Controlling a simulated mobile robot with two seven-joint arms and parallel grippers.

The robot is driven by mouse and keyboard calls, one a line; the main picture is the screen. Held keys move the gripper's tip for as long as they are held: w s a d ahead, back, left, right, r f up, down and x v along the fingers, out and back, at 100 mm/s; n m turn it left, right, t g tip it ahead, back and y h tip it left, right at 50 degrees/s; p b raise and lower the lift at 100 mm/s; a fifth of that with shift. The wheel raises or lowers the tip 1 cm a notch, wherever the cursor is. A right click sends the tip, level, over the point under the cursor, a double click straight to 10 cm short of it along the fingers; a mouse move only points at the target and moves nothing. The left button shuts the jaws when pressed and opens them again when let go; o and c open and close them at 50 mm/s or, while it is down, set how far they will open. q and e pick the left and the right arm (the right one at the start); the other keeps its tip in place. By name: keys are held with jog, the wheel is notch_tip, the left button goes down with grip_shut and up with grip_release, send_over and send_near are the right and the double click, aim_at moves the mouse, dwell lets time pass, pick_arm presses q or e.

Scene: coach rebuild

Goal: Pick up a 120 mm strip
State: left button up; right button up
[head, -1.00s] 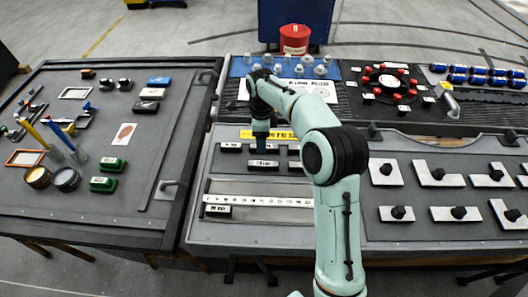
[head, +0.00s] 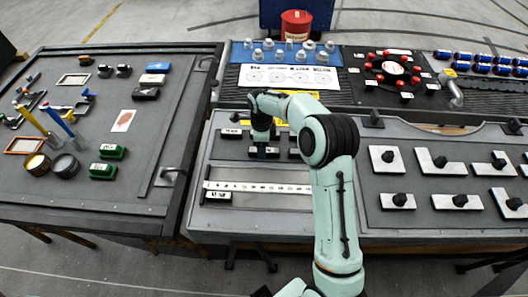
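Several short black strips with white labels lie in the front left panel of the right bench; the lettering is too small to read. One strip (head: 231,133) is in the back row at left, and another (head: 217,197) lies alone in front of the white ruler. My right gripper (head: 263,154) points down at a strip (head: 254,152) in the row behind the ruler, its fingertips at or just above it. The fingers are small and dark, so I cannot tell whether they are open or hold it. The forearm hides strips to the right. My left gripper is out of view.
Metal plates with black knobs (head: 438,160) fill the right panel. A separate left table (head: 90,190) holds tools and jars.

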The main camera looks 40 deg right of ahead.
jog(key=shift+f, duration=0.85)
grip_shut()
